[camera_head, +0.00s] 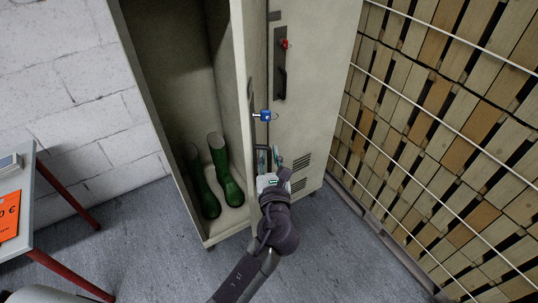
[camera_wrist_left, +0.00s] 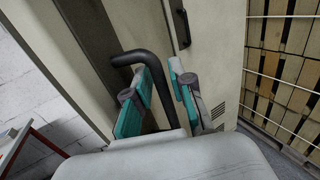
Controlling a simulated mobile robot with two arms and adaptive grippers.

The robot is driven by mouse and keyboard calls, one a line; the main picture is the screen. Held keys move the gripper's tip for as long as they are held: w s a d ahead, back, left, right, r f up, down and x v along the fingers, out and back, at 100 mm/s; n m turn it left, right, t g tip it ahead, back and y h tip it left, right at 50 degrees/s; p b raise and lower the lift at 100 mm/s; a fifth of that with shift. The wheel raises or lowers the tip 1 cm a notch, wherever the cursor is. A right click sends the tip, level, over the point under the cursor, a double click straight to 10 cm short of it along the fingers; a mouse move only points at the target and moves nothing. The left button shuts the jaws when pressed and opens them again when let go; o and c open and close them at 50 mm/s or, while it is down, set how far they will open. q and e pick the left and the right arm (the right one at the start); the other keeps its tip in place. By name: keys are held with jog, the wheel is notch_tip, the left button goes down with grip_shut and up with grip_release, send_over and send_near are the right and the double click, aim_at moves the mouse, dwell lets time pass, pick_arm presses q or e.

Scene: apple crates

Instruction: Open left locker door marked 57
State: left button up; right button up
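The left locker door (camera_head: 241,60) stands swung out, seen nearly edge-on in the head view. Its compartment (camera_head: 165,60) is exposed, with green boots (camera_head: 226,172) on the floor inside. No number 57 is readable. A blue padlock (camera_head: 265,116) hangs at the door's outer side. My left gripper (camera_head: 269,163) is at the door's black handle (camera_wrist_left: 130,58). In the left wrist view, the teal-padded fingers of my left gripper (camera_wrist_left: 163,88) are apart on either side of the handle's bar, with a small gap at the right finger. My right gripper is not in view.
The closed right locker door (camera_head: 310,90) has a red padlock (camera_head: 284,44) and a dark handle. Stacked wooden crates (camera_head: 450,130) stand behind wires at right. A red-legged table (camera_head: 30,200) is at left. Grey floor (camera_head: 345,260) is free in front.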

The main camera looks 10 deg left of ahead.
pick_arm(q)
jog(key=shift+s, duration=0.15)
jog(key=v, duration=1.1)
jog(key=shift+s, duration=0.35)
jog(key=shift+d, duration=0.15)
